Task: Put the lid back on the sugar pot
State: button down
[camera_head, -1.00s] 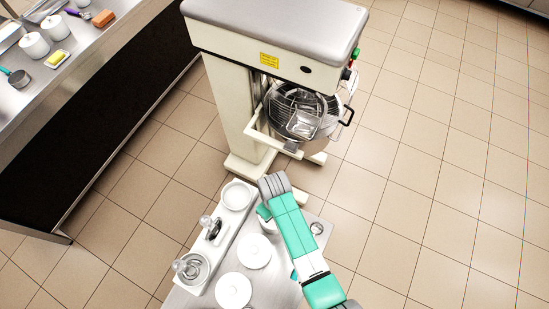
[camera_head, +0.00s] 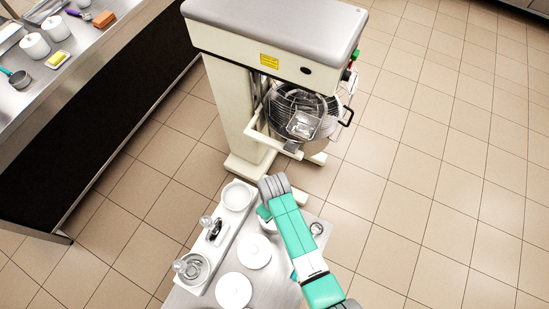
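My arm's green, white and grey links reach over the steel worktop at the bottom centre. My gripper (camera_head: 263,213) is mostly hidden under the wrist, and its fingers do not show. A white round piece (camera_head: 268,226) is partly covered by the arm beside it. I cannot tell whether it is the sugar pot, its lid or another pot, or whether the gripper touches it. Two white round pots with covered tops stand to the left: one pot (camera_head: 254,254) near the middle, the other pot (camera_head: 233,290) at the front edge. No label tells which is the sugar pot.
A white tray (camera_head: 221,243) on the left holds an open white bowl (camera_head: 239,196) and glass-topped pieces. A small metal cup (camera_head: 316,229) stands right of the arm. A large mixer (camera_head: 270,30) stands behind. A counter with white pots (camera_head: 34,46) is at upper left.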

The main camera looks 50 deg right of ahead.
dwell(0.8)
jog(key=c, duration=1.2)
grip_release()
jog(key=shift+o, duration=0.4)
jog(key=o, duration=0.4)
jog(key=shift+r, duration=0.1)
notch_tip(320, 180, up, 7)
jog(key=p, duration=0.7)
jog(key=shift+c, duration=0.5)
